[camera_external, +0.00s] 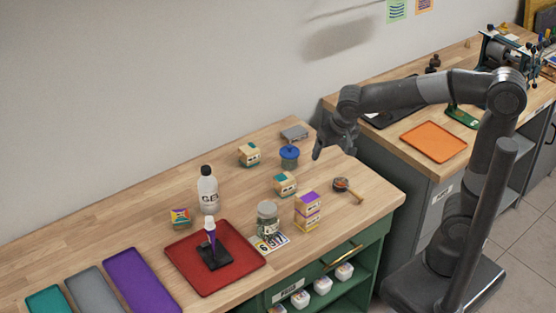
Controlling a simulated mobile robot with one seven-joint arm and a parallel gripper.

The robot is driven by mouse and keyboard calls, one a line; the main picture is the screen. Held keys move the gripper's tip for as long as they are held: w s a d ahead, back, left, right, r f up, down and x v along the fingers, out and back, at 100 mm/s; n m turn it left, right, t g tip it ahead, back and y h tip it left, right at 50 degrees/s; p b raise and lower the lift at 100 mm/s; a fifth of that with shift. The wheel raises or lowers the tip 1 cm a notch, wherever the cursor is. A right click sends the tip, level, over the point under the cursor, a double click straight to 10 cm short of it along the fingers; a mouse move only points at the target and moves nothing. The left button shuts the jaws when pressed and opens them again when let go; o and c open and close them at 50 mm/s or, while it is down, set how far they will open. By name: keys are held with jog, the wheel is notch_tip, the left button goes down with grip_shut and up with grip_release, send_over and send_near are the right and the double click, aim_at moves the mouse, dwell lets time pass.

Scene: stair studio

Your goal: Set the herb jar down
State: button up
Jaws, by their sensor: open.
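A glass jar (267,219), which looks like the herb jar, stands upright on the wooden worktop, with greenish-grey contents. It is just right of the red mat (195,284) and beside or partly on a printed card (271,243). My gripper (335,153) is open and empty, with its fingers pointing down. It hangs above the right part of the worktop, well apart from the jar, behind and to the right of it.
A round brush-like tool (341,184), a blue-lidded pot (289,156) and a teal-topped block (285,184) lie nearer my gripper. A bottle (208,190) stands behind the red mat. Worktop at back left is clear.

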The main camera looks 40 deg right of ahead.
jog(key=s+d+r+n+t, duration=0.1)
jog(key=s+d+n, duration=0.1)
jog(key=s+d, duration=1.1)
jog(key=d, duration=0.5)
jog(key=shift+s+r+t, duration=0.3)
jog(key=shift+s, duration=0.05)
